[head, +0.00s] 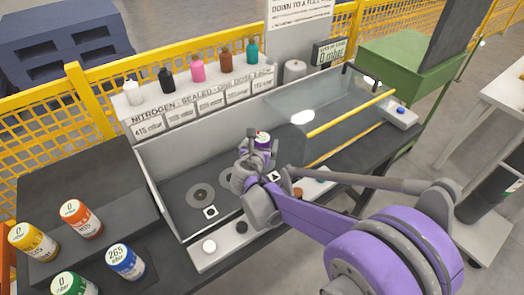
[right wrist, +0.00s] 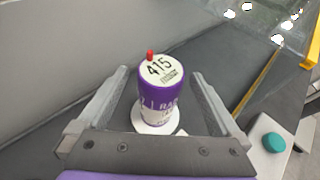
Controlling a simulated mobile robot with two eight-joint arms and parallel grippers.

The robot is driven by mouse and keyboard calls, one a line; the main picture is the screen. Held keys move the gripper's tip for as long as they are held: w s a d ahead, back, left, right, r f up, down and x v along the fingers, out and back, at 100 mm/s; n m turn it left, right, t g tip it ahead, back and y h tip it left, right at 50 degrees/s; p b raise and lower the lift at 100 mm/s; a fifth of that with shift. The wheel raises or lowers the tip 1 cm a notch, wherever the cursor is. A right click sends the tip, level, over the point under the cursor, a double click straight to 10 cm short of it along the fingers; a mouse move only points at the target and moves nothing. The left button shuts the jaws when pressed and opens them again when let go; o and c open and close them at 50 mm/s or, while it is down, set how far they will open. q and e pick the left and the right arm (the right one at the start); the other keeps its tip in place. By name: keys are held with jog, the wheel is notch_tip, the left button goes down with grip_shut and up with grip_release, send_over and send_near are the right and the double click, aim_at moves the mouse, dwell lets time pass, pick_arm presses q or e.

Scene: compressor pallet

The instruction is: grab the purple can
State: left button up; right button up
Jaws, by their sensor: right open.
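The purple can (right wrist: 158,100) stands upright with a white top marked 415 and a small red nub on its rim. It also shows in the head view (head: 262,141), partly hidden by my right gripper (head: 256,148). In the right wrist view my right gripper (right wrist: 160,76) is open, with one finger on each side of the can and gaps between the fingers and the can. A white round patch shows at the can's foot. My left gripper is not in view.
The can stands in a grey tray (head: 160,188) with a clear panel (head: 300,112). Yellow, orange, blue and green cans (head: 127,262) stand at the lower left. Several small bottles (head: 198,68) line the shelf behind. A teal button (right wrist: 273,142) is at right in the wrist view.

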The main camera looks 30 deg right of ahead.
grip_shut()
dwell(0.6)
